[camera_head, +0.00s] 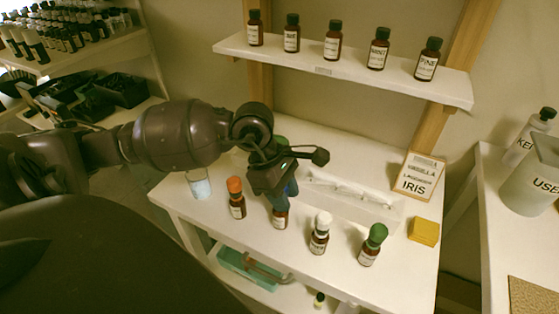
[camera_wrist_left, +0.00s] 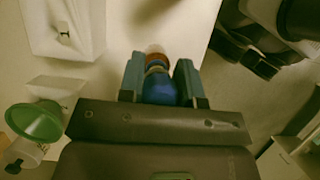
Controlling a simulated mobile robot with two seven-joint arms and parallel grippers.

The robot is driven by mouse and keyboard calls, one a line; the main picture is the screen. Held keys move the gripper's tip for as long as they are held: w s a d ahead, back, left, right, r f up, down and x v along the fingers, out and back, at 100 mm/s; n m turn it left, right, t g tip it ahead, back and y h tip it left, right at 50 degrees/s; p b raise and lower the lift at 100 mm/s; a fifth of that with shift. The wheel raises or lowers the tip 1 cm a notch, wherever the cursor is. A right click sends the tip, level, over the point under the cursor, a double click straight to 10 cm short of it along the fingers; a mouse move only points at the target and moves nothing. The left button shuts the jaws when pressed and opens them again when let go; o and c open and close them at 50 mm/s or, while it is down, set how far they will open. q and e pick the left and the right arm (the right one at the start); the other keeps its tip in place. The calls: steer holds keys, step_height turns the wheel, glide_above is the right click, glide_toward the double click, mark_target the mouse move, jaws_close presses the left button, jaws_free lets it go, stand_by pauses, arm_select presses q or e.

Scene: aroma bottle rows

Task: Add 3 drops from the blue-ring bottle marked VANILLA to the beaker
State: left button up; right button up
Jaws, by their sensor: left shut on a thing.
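My left gripper (camera_head: 279,200) is over the table, with its fingers pointing down. It is shut on the blue top of a small amber bottle (camera_head: 280,219), which shows below the fingers. In the left wrist view the blue top (camera_wrist_left: 158,88) lies between the two fingers (camera_wrist_left: 160,85), with a brownish part beyond it. The bottle's label is too small to read, and I cannot tell whether its base touches the table. A clear beaker-like vessel (camera_head: 198,184) with a pale blue lower part stands at the table's left edge. My right gripper is not in view.
Orange-topped (camera_head: 237,199), white-topped (camera_head: 320,234) and green-topped (camera_head: 373,246) bottles stand along the table's front. A white tray (camera_head: 385,212), a yellow block (camera_head: 424,231) and a sign reading IRIS (camera_head: 416,176) are behind. Several black-capped bottles line the shelf (camera_head: 300,62).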

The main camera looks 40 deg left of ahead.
arm_select(q)
steer(key=shift+r+p, duration=1.55)
steer(key=shift+r, duration=2.3)
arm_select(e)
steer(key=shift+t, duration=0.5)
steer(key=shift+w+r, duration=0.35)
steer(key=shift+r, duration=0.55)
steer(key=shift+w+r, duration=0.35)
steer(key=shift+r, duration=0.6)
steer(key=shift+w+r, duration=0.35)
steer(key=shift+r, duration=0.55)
